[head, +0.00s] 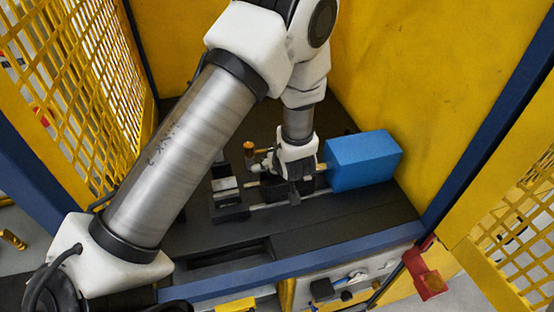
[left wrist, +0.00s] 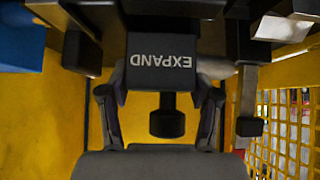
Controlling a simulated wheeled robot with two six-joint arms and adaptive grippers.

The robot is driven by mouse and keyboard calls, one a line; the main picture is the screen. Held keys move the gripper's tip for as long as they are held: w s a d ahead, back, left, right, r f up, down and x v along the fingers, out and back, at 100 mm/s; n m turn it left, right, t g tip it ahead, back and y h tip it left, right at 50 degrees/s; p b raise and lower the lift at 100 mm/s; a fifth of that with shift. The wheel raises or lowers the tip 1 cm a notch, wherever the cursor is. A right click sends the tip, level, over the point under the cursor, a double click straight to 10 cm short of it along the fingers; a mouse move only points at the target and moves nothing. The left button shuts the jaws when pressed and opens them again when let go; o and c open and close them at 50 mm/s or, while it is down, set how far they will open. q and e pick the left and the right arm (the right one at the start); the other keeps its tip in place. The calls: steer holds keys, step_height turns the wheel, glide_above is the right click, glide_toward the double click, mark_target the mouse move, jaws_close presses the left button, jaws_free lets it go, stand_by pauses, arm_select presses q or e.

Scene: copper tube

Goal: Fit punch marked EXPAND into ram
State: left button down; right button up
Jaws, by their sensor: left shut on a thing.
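The dark punch marked EXPAND (left wrist: 162,66) sits between the two fingers of my left gripper (left wrist: 160,92) in the left wrist view, its lettering upside down. A dark stem with a wider knob (left wrist: 166,122) shows below it. In the head view my left gripper (head: 296,186) is low over the machine bed, just left of a blue block (head: 362,160), and its fingers hide most of the punch. The blue block appears to be the ram's housing; the ram's socket is hidden, so I cannot tell whether the punch touches it. My right gripper is not in view.
A dark clamp block (head: 229,200) stands left of the gripper, with an orange-brown knob (head: 249,148) behind. A pale rod (head: 268,204) runs along the bed. Yellow walls and mesh (head: 85,75) enclose the bed; a blue rail (head: 300,272) crosses its front.

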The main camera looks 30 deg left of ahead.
arm_select(q)
steer(key=shift+f+b, duration=0.8)
steer(key=shift+f, duration=0.3)
stand_by(0.3)
steer(key=shift+c, duration=0.9)
jaws_free()
steer(key=shift+s, duration=0.1)
steer(key=shift+d, duration=0.1)
steer(key=v, duration=0.7)
steer(key=shift+d+r, duration=0.15)
steer(key=shift+r, duration=0.05)
steer(key=shift+s, duration=0.1)
